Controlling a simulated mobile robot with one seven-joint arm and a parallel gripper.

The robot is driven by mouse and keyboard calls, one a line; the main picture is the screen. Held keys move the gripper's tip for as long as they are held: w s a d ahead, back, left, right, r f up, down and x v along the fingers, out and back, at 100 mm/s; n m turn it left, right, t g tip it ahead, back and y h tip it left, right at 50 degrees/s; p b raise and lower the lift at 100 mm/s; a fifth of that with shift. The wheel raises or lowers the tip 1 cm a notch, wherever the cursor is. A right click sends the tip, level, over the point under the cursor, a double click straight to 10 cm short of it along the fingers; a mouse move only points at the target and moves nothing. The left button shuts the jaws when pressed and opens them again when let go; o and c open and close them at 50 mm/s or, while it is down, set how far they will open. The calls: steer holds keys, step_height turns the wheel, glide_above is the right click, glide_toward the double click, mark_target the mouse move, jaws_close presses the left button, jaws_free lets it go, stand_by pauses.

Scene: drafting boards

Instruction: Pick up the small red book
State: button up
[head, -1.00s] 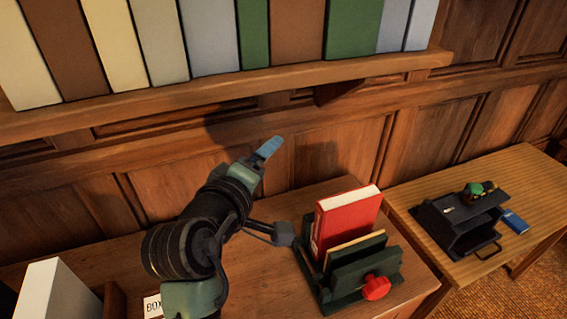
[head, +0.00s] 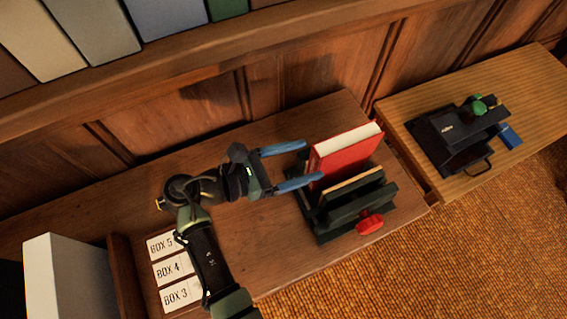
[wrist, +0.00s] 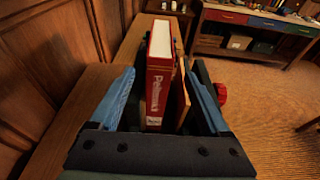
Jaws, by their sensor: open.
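The small red book (head: 343,157) stands upright in a dark green press-like holder (head: 327,232) on the wooden table. In the wrist view the red book (wrist: 157,85) shows its spine, with white lettering, and its pale page edges, between my two blue fingers. My gripper (head: 308,165) is open, with its fingers pointing at the book from the left. It also shows in the wrist view (wrist: 165,100), with the fingers spread wide on both sides. I cannot tell whether a finger touches the book or holder.
A thin tan board (head: 352,184) stands right beside the book in the holder, which has a red knob (head: 370,222). A second table (head: 400,112) holds a black device (head: 450,135) and a blue book (head: 509,136).

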mark_target(328, 152)
steer(key=shift+x, duration=3.3)
steer(key=shift+c, duration=0.3)
jaws_close()
steer(key=shift+r, duration=0.2)
